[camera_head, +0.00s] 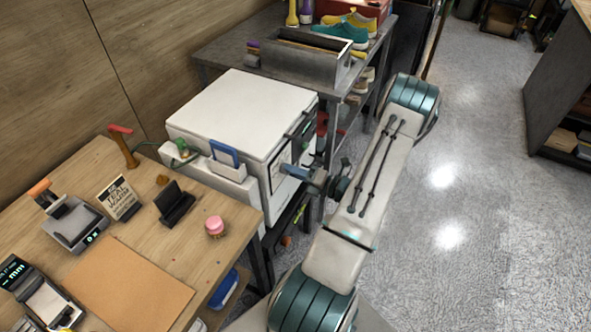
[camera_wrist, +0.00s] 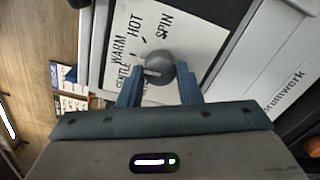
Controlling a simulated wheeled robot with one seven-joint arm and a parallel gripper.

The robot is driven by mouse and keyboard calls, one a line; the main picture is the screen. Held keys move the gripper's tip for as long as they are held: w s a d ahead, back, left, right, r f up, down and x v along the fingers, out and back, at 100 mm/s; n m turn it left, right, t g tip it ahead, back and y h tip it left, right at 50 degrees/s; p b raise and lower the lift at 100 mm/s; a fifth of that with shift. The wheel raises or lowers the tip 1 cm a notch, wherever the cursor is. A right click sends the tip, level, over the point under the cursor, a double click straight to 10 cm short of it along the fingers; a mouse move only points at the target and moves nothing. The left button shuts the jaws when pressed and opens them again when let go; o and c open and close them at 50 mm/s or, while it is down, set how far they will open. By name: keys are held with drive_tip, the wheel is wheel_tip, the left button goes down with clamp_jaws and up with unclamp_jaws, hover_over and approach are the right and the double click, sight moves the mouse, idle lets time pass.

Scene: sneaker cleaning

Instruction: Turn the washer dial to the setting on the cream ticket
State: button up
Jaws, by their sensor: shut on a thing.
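The white washer (camera_head: 240,108) stands beside the table, its front facing right. In the wrist view its round grey dial (camera_wrist: 157,66) sits on a white label panel (camera_wrist: 195,35) reading GENTLE, WARM, HOT and SPIN. A pale pointer bar on the dial faces left, roughly toward the GENTLE end; the exact mark is partly hidden by a finger. My gripper (camera_wrist: 159,84) is shut on the dial, one blue finger on each side. In the head view my gripper (camera_head: 287,170) reaches the washer front from the right. The cream ticket (camera_head: 119,199) stands on the table and appears to read TEAL WARM.
The wooden table (camera_head: 190,262) holds a brown mat (camera_head: 128,285), a pink-lidded jar (camera_head: 214,226), a black stand (camera_head: 174,203) and a grey device (camera_head: 75,222). A metal shelf (camera_head: 225,47) with shoes stands behind the washer. The floor to the right is clear.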

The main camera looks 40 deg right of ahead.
drive_tip(key=shift+m, duration=0.5)
drive_tip(key=o, duration=1)
drive_tip(key=shift+c, duration=0.2)
drive_tip(key=shift+s+d, duration=0.1)
drive_tip(key=b+v, duration=0.2)
drive_tip(key=v, duration=1.1)
drive_tip(key=shift+s+d+b, duration=0.15)
drive_tip(key=shift+s+b, duration=0.1)
drive_tip(key=shift+b, duration=0.05)
drive_tip(key=shift+r, duration=0.1)
